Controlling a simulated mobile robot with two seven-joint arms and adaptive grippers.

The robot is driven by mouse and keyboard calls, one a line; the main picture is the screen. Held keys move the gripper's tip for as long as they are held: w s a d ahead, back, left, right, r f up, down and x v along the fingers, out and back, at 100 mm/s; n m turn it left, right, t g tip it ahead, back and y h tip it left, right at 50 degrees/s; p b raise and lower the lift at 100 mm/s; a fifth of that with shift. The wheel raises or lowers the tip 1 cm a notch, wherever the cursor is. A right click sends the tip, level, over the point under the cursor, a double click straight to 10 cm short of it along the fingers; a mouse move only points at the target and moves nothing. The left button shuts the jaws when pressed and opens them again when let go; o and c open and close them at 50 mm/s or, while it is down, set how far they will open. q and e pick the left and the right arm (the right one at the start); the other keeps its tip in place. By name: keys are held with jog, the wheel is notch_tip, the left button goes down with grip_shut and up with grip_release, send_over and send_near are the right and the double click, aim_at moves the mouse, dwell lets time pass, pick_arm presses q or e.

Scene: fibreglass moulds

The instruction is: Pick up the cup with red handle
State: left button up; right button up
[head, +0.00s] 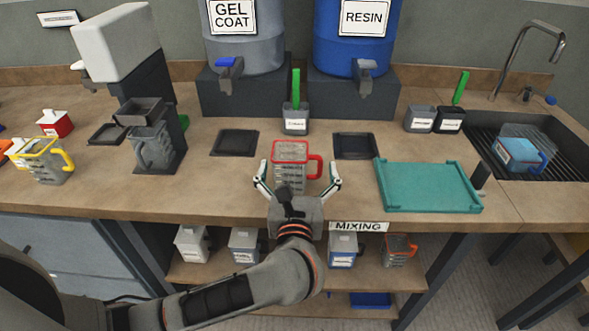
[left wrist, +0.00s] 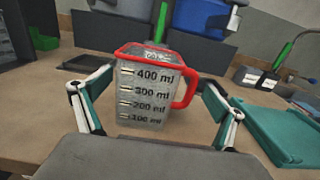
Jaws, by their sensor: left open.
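The cup with the red handle (head: 290,153) stands upright on the bench near its front edge. It is a clear measuring cup with a red rim, and its handle points right. In the left wrist view the cup (left wrist: 146,95) shows its millilitre marks. My left gripper (head: 298,180) is open, with one finger on each side of the cup. In the left wrist view the left gripper (left wrist: 155,128) has gaps between its fingers and the cup, though the right finger is close to the handle. My right gripper is not in view.
A teal tray (head: 428,186) lies to the right of the cup. Dark square pads (head: 235,143) lie to either side behind it. A small grey container (head: 295,121) stands behind it. A cup with a yellow handle (head: 42,160) stands at far left. A sink (head: 562,165) is at right.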

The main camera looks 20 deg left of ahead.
pick_arm(q)
jog(key=shift+w+a, duration=0.15)
jog(key=shift+w, duration=0.4)
jog(key=c, duration=1.2)
jog(key=shift+r, duration=0.1)
